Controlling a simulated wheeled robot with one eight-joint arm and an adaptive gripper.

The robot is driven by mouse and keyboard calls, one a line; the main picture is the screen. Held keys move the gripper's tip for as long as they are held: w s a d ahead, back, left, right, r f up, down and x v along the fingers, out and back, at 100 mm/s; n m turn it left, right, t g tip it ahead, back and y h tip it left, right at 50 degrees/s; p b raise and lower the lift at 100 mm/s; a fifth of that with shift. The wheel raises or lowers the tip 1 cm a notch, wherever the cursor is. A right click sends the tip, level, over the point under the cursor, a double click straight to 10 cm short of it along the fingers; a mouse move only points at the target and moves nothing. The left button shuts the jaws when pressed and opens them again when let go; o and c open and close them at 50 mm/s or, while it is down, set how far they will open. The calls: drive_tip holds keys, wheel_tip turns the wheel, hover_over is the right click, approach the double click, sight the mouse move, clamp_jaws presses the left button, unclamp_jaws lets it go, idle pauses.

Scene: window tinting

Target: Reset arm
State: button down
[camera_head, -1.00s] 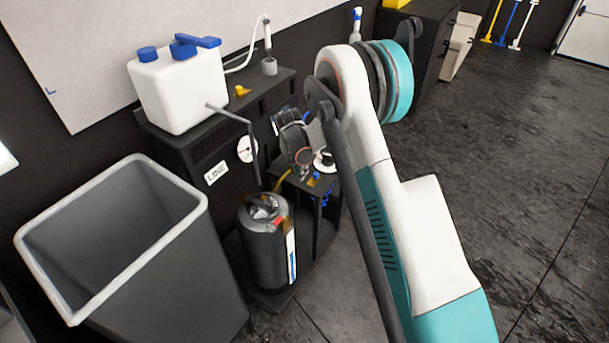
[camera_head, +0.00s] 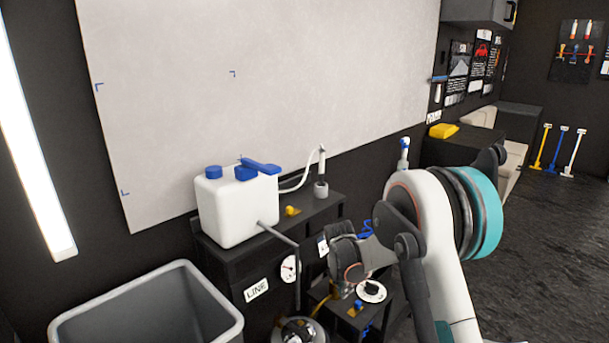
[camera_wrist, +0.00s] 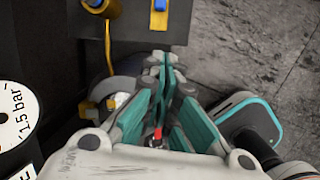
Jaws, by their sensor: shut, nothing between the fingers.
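My gripper (camera_wrist: 165,70) shows in the wrist view with its teal and grey fingers together and nothing between them. It points down past a dark shelf (camera_wrist: 128,28) with yellow and blue fittings. Part of a round tank lies below, mostly hidden by the fingers. In the head view my white and teal arm rises from the bottom right, folded, with its wrist end beside the black cart. The fingers cannot be made out there.
A white jug (camera_head: 236,210) stands on the black cart (camera_head: 222,256). A gauge (camera_head: 290,268), a dial (camera_head: 371,291) and a tank (camera_head: 300,331) are close to my wrist. A grey bin (camera_head: 150,300) is at lower left. Open floor (camera_head: 540,250) lies at right.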

drive_tip(key=s+d+r+m+t+y, duration=0.1)
drive_tip(key=s+d+r+m, duration=0.1)
drive_tip(key=s+r+m, duration=0.65)
drive_tip(key=s+d+r+m+t, duration=0.15)
drive_tip(key=s+r+m, duration=0.25)
drive_tip(key=s+r, duration=0.8)
drive_tip(key=s+d+r+m+t, duration=0.1)
drive_tip(key=s+r+m, duration=0.1)
drive_tip(key=s+m, duration=0.4)
drive_tip(key=s+d+r+m+t, duration=0.1)
drive_tip(key=s+r+m, duration=0.2)
drive_tip(key=s, duration=0.9)
drive_tip(key=m, duration=0.3)
drive_tip(key=shift+m+y, duration=0.35)
drive_tip(key=shift+y, duration=0.05)
